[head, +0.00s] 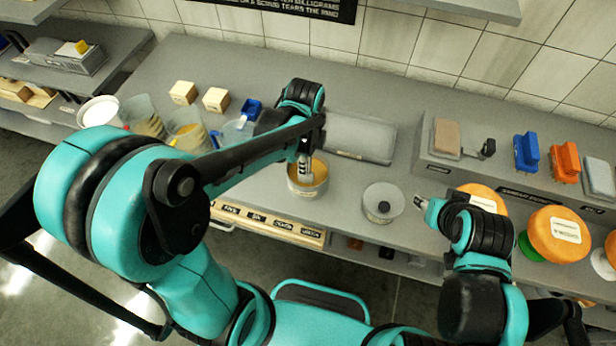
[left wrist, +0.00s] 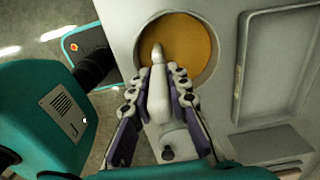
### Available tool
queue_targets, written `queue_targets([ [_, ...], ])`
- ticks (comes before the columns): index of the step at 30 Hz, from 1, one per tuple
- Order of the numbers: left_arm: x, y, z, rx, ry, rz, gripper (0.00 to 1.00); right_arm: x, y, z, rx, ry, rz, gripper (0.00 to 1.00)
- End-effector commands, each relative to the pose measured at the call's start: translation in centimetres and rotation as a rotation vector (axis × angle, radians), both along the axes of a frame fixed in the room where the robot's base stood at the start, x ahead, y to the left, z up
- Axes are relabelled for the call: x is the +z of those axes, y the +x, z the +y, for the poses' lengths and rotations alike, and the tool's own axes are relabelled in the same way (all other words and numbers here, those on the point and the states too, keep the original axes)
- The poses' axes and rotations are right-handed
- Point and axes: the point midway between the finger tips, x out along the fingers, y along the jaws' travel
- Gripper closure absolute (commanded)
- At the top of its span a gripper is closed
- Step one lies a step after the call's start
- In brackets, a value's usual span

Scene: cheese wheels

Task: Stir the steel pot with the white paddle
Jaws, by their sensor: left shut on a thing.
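The steel pot (head: 293,186) stands on the grey counter with orange-yellow contents. In the left wrist view the same contents (left wrist: 190,45) fill a round opening. My left gripper (head: 304,160) is above the pot, its fingers shut on the white paddle (left wrist: 157,88). The paddle's tip (left wrist: 157,50) lies over the contents in the left wrist view; I cannot tell how deep it reaches. My right gripper (head: 422,203) is at the right, beside a pale round lid-like piece with a dark knob (head: 383,204); its jaw opening is unclear.
A grey tray (head: 360,138) lies behind the pot. Clear jugs (head: 186,130) and pale blocks (head: 215,99) stand to the left. Orange cheese wheels (head: 556,235) stand at the right. A raised shelf holds a blue brush (head: 526,152) and an orange brush (head: 565,162).

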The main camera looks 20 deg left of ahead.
Motion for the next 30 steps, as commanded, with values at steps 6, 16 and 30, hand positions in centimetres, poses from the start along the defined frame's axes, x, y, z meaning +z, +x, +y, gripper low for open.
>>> queue_targets([
  [6,-0.1,1.0,-1.1,-0.002,0.0,0.0,1.0,-0.3,0.0,0.0,0.0,0.0,0.0,0.6],
  [16,0.0,2.5,-2.4,0.001,0.0,0.0,1.0,-0.5,0.0,0.0,0.0,0.0,0.0,0.6],
  [30,0.0,4.8,0.0,0.001,0.0,0.0,1.0,-0.8,0.0,0.0,0.0,0.0,0.0,0.6],
])
